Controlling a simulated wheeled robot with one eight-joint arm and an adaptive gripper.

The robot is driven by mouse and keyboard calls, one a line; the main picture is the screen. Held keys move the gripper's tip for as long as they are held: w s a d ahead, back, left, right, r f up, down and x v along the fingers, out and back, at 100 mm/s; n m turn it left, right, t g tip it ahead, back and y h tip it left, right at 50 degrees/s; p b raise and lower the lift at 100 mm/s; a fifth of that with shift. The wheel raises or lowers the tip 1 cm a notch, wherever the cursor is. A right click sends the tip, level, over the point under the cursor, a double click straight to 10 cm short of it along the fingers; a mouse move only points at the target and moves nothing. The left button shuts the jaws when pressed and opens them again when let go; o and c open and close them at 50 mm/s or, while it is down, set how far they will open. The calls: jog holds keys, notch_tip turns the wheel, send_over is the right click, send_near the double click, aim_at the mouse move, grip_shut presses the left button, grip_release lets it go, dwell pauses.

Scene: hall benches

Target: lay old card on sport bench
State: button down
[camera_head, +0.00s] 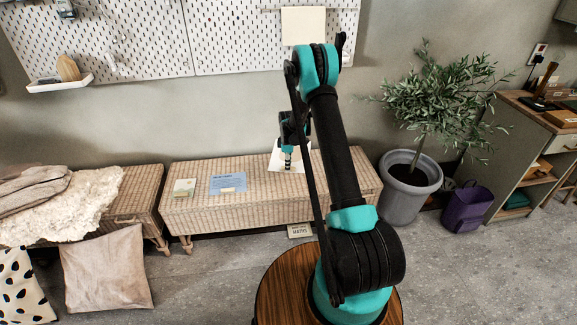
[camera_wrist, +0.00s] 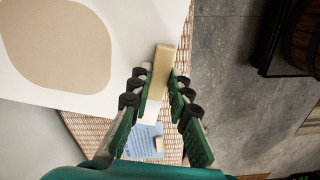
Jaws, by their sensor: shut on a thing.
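A white card with a large tan shape (camera_wrist: 75,45) fills the upper left of the wrist view. A beige grip bar (camera_wrist: 162,70) is on its edge, between my fingers. My gripper (camera_wrist: 158,95) is shut on that bar. In the head view my gripper (camera_head: 288,150) points down over the right part of a wicker bench (camera_head: 250,205), with the white card (camera_head: 278,155) at its tip, partly hidden by my arm. I cannot tell if the card touches the bench.
A small lettered sign (camera_head: 300,230) stands on the floor at the bench's front. A second wicker bench (camera_head: 140,190) with a fleece (camera_head: 85,200) is at left. A potted plant (camera_head: 405,190) and purple bag (camera_head: 468,207) are at right. The bench top between blue card and gripper is clear.

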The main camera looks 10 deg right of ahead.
aim_at(288, 188)
jog(key=shift+f, duration=5.75)
jog(key=c, duration=1.3)
grip_release()
jog(key=shift+c, duration=0.2)
